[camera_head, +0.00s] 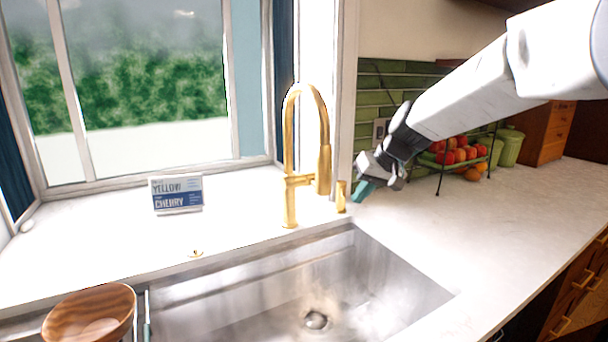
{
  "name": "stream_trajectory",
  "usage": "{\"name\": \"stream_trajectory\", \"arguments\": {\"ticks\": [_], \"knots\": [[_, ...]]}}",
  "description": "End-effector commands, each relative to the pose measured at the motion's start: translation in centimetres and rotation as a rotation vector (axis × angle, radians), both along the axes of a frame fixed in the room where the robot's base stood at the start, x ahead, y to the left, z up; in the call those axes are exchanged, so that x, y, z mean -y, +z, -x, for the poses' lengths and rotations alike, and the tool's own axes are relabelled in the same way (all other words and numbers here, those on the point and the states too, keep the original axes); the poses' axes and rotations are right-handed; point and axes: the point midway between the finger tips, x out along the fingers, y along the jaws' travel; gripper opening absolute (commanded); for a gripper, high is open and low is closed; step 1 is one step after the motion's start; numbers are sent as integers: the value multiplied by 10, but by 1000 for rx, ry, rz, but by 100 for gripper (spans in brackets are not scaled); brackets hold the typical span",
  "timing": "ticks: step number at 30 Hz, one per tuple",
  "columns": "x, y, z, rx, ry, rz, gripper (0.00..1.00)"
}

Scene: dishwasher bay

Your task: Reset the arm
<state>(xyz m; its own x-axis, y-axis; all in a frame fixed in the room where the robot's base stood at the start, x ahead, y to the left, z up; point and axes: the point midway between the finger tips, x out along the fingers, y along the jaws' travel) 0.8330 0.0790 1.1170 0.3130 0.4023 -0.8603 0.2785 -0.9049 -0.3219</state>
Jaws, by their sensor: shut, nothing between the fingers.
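My gripper (367,188) is at the end of my white arm, which reaches in from the upper right. It is shut and empty. It hangs above the counter just right of the gold faucet (290,150), close to the small gold fitting beside the faucet. The fingertips point down and to the left. I cannot tell how far they are above the counter.
A steel sink (400,285) lies below. A wooden bowl (92,312) stands at the lower left and a yellow-cherry box (176,194) by the window. A fruit rack (440,160) and green canisters (508,148) stand behind my arm. The right counter (500,220) is clear.

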Motion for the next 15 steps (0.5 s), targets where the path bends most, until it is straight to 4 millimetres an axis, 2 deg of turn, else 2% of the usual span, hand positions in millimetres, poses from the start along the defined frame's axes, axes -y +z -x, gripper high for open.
{"name": "stream_trajectory", "arguments": {"ticks": [1,5,9,15], "knots": [[6,1,30,-48,-10,18,0],[25,-3,108,-174,-49,79,0],[49,-4,196,-281,-100,162,0],[82,-13,310,-365,-179,283,0]]}}
